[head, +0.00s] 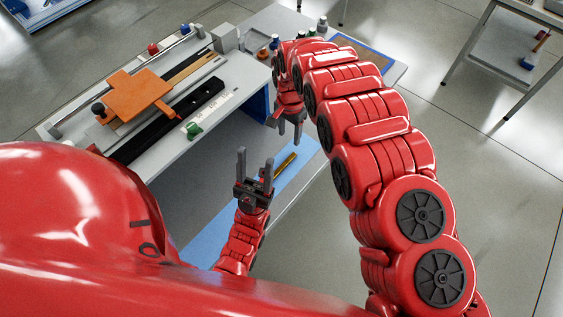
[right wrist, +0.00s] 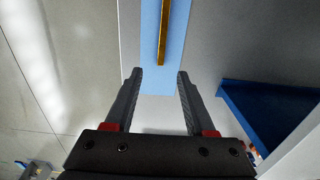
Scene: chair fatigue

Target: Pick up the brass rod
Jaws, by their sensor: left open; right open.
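The brass rod (head: 285,165) is a thin golden bar lying on a blue strip (head: 300,155) on the lower level of the workbench. It also shows in the right wrist view (right wrist: 163,30), lengthwise on the blue strip, beyond and roughly between the fingertips. My right gripper (head: 285,127) hangs from the arched right arm, points down and is open and empty, apart from the rod; its open fingers show in the right wrist view (right wrist: 158,77).
The upper bench top (head: 225,120) holds an orange plate (head: 138,95), a black rail (head: 165,125), a green-capped item (head: 193,129) and a grey block (head: 224,38). A blue bench support (right wrist: 265,105) stands right of my right gripper. Another table is at the upper right.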

